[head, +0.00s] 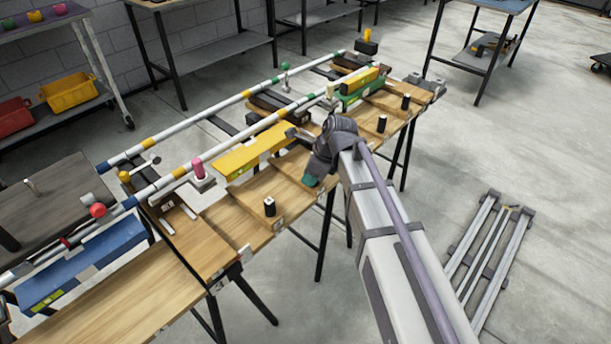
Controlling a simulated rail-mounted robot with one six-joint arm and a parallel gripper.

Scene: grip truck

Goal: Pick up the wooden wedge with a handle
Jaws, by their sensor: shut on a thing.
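Several wooden wedges with upright black handles lie along the near edge of the wooden bench. One wedge (269,206) stands clear to the left of my gripper, and others (382,123) are to its right. My gripper (311,180) points down at the bench edge between them, its teal end low against the wood. It is shut on a wooden wedge by its handle, which my gripper and wrist hide. I cannot tell whether this wedge is still touching the bench.
A yellow block (250,152) lies behind my gripper, and a blue block (82,262) sits at the left. Long striped poles (215,150) run across the bench. A metal rack (490,255) lies on the open floor at the right.

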